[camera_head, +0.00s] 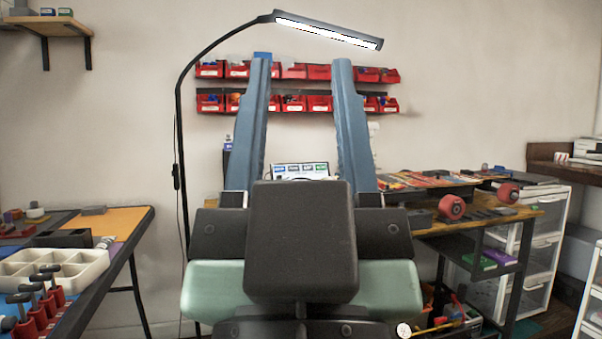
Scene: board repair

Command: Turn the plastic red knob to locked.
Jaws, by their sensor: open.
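My gripper (301,66) fills the middle of the view, seen from behind. Its two long blue fingers are spread wide apart with nothing held between them. No red knob can be made out for certain. A white panel (300,169) with coloured labels shows between the finger bases. Its lower part is hidden behind my gripper, as is much of the bench behind it.
Red bins (319,103) hang on the back wall. A lamp (328,30) arches over my gripper on a dark pole (179,120). The left table (140,222) holds a white divided tray (93,268) and red clamp-like tools (37,316). White drawers (545,250) stand at right.

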